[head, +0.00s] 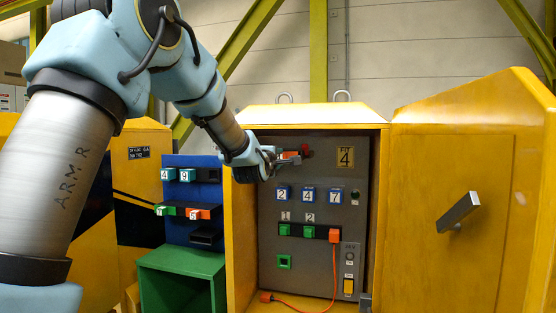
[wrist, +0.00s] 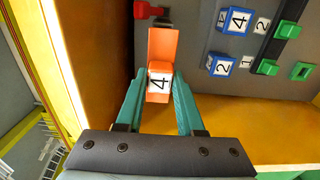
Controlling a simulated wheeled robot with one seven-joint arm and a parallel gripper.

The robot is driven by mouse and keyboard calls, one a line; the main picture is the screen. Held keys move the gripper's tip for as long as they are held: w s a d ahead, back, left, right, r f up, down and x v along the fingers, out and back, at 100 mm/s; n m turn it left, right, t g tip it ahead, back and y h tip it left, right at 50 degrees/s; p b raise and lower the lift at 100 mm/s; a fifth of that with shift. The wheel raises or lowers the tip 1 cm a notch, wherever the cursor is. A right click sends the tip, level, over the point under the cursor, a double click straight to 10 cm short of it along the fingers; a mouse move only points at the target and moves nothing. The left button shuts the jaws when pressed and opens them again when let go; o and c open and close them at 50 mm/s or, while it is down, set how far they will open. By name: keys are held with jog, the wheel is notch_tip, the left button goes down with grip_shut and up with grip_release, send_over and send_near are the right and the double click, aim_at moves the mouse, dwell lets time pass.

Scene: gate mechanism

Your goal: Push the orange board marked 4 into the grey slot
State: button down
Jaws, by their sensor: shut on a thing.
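The orange board marked 4 (wrist: 162,46) is between the two teal fingers of my gripper (wrist: 159,80), which is shut on it. Its white label with the 4 faces the wrist camera. The board's far end points at the grey panel (wrist: 190,40), close to a small dark grey piece beside a red part (wrist: 147,9). In the head view my gripper (head: 274,158) holds the board (head: 290,155) at the panel's upper left. The slot's opening is hidden, and I cannot tell whether the board's tip is inside it.
The panel sits in a yellow cabinet (head: 243,220) with its door (head: 450,200) open to the right. A "FIT 4" plate (head: 345,157), blue number blocks (head: 308,195) and green blocks (head: 284,230) are on the panel. A blue rack (head: 180,240) with boards stands left, above a green box (head: 180,262).

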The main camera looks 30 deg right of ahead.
jog(key=shift+p+x, duration=0.3)
jog(key=shift+x, duration=2.55)
jog(key=shift+w+d, duration=0.4)
jog(key=shift+r+b, duration=0.2)
jog(key=shift+b, duration=0.15)
jog(key=shift+c, duration=2)
grip_release()
jog(key=shift+w+d+f, duration=0.1)
jog(key=shift+f, duration=0.05)
jog(key=shift+f, duration=0.1)
jog(key=b+v, duration=0.5)
jog(key=v, duration=0.6)
